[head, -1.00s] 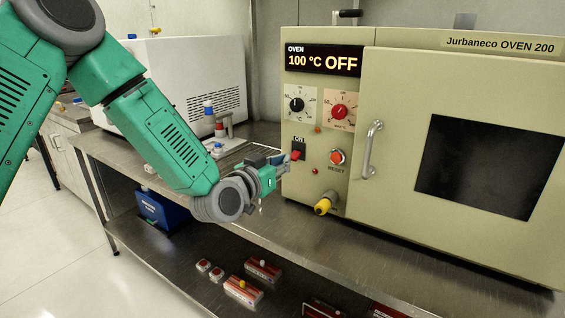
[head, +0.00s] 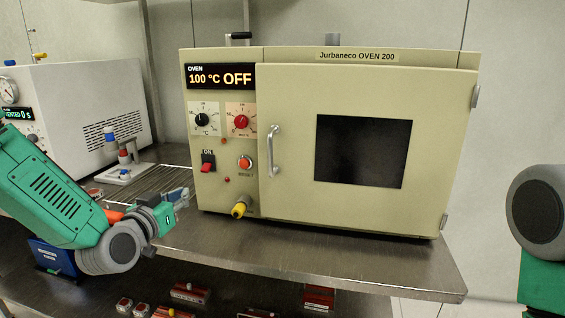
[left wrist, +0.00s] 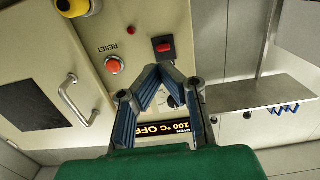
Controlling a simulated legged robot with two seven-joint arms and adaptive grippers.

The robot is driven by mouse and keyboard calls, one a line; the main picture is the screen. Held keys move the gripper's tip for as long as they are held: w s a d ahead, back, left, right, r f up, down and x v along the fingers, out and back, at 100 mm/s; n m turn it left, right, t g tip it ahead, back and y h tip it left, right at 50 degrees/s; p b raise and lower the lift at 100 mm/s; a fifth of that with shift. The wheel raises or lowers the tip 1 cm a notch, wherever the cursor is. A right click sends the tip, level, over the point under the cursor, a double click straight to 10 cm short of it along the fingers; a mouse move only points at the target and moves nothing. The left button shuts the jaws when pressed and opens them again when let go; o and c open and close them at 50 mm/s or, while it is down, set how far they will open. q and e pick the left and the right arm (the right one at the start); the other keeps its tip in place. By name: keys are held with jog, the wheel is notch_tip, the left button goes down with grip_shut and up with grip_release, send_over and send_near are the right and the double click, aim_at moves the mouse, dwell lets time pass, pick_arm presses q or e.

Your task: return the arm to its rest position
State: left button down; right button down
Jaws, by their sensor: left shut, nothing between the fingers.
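My left arm comes in from the left in the head view. Its gripper (head: 185,195) is shut and empty, in front of the oven's left edge, below and left of the red ON switch (head: 207,165) and apart from it. In the left wrist view the blue-grey fingers (left wrist: 152,74) meet at their tips, with the oven panel behind them. The beige oven (head: 360,215) has its door closed and its display (head: 220,77) reads 100 °C OFF. My right gripper is out of view; a grey and green part of my body shows at the right edge.
The oven stands on a steel bench (head: 330,255). A white machine (head: 85,90) and a small stand with a blue-topped part (head: 124,172) are at the left. The lower shelf holds a blue box (head: 50,256) and red and white boxes (head: 188,293).

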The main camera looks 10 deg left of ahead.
pick_arm(q)
jog(key=s+d+f+g, duration=0.1)
jog(key=s+f, duration=0.1)
jog(key=f, duration=0.2)
jog(key=s+d+f+g, duration=0.1)
jog(key=s+f+g, duration=0.1)
jog(key=f, duration=0.3)
jog(key=s+d+f+g, duration=0.1)
jog(key=s+f, duration=0.2)
jog(key=f, duration=0.2)
jog(key=shift+d+f+g, duration=0.1)
jog(key=shift+d+g, duration=0.05)
jog(key=shift+g, duration=0.25)
jog(key=s+d+f+g, duration=0.1)
jog(key=s+f+g, duration=0.6)
jog(key=s+f, duration=1.05)
jog(key=s+f+g+y, duration=0.1)
jog(key=s+g, duration=0.1)
jog(key=s, duration=0.6)
jog(key=s+a+f+g, duration=0.1)
jog(key=s+g, duration=0.2)
jog(key=s, duration=0.5)
jog(key=shift+a+f+y, duration=0.25)
jog(key=shift+a+y, duration=0.05)
jog(key=shift+y, duration=0.1)
